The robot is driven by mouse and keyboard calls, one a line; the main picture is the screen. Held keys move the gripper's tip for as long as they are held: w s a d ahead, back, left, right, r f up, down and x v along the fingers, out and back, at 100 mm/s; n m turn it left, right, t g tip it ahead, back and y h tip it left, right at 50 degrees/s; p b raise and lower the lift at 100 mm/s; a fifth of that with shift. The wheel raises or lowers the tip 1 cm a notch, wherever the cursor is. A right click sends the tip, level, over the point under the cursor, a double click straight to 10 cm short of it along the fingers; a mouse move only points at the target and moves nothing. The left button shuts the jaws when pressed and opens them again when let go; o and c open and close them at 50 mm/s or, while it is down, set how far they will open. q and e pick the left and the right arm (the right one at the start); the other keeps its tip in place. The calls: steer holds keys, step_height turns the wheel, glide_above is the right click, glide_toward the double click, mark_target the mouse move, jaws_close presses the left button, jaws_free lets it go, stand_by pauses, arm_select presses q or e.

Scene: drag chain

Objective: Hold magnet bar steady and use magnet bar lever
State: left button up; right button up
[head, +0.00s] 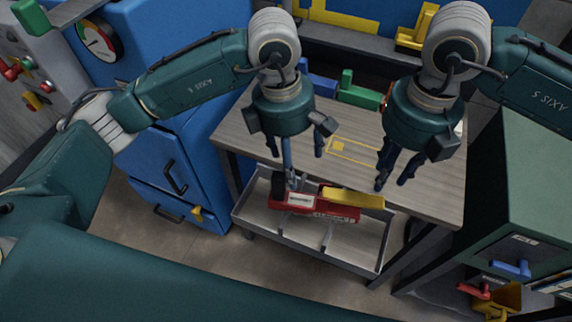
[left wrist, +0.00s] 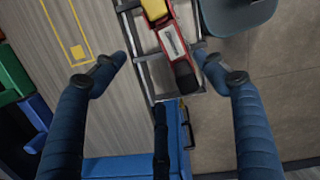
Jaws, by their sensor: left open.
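The magnet bar (head: 318,203) is a red tool with a white label, a dark knob at its left end and a yellow lever (head: 353,197) on the right. It lies on the grey metal tray (head: 266,217) below the table top. My left gripper (head: 302,170) is open above the knob end. In the left wrist view the magnet bar (left wrist: 172,42) shows beyond and between the parted fingertips of my left gripper (left wrist: 160,63), which hold nothing. My right gripper (head: 392,183) hangs above the lever's right end, fingers apart and empty.
The wooden table top (head: 440,180) has a yellow outlined mark (head: 352,150). Green (head: 360,95) and blue blocks stand at its back. A blue cabinet (head: 170,175) is at left, a dark green cabinet (head: 520,170) at right. The floor in front is clear.

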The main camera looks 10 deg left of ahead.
mark_target(286, 193)
arm_select(q)
steer(key=shift+s+a+f+m+y, duration=0.25)
steer(key=shift+s+a+f+y, duration=0.15)
steer(key=shift+s+f, duration=0.15)
steer(key=shift+s+a+f+m+y, duration=0.25)
steer(key=shift+s+a+f+y, duration=0.15)
steer(key=shift+f, duration=0.2)
step_height(286, 193, down, 10)
steer(key=shift+r, duration=0.1)
